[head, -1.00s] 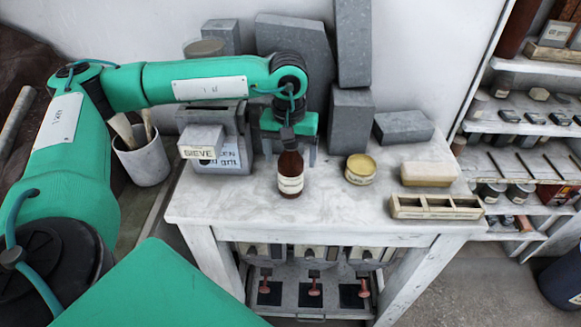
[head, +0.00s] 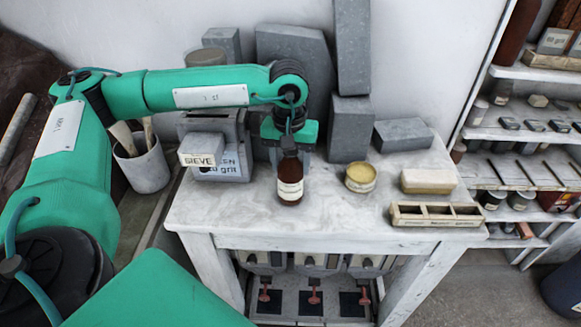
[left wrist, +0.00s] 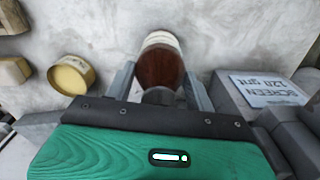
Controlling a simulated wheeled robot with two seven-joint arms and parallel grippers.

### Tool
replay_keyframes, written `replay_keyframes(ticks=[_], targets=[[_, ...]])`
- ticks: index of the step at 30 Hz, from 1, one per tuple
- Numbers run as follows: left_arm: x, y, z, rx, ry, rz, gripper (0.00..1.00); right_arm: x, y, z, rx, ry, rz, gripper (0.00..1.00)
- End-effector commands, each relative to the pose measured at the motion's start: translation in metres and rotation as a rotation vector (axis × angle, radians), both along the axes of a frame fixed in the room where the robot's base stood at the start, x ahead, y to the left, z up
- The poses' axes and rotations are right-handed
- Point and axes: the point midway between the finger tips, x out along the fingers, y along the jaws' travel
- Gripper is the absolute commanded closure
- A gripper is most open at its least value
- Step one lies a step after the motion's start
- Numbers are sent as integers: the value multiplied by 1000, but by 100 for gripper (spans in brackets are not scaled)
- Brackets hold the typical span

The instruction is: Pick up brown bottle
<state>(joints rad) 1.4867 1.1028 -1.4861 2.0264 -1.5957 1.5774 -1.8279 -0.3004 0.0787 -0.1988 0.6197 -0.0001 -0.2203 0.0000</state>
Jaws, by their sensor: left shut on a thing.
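The brown bottle (head: 290,188) has a white label and a dark cap and stands upright at the middle of the marble-topped table (head: 235,215). My right gripper is not in view.
A yellow tin (head: 360,177), a tan block (head: 428,181) and a compartment tray (head: 437,214) are to the right. The sieve box (head: 203,150) is to the left. Grey stone blocks (head: 350,130) stand behind. The front left of the tabletop is clear.

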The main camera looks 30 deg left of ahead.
Motion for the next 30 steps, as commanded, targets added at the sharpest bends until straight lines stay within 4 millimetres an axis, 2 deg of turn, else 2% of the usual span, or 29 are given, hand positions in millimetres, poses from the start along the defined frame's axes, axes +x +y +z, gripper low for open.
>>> replay_keyframes(ticks=[5, 8, 11, 18, 22, 24, 30], targets=[[1, 0, 17, -1, -4, 0, 97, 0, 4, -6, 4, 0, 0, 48], [1, -1, 35, -2, -7, 0, 97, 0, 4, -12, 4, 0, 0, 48], [1, -1, 61, -3, -9, -1, 97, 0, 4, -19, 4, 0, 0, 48], [1, -1, 137, -3, -8, -2, 97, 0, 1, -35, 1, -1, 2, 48], [1, -1, 171, -3, -6, -2, 97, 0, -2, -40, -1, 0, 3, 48], [0, 0, 182, 0, -4, -1, 97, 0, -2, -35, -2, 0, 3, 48], [0, 0, 194, -1, -1, -1, 97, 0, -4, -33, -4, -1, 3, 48]])
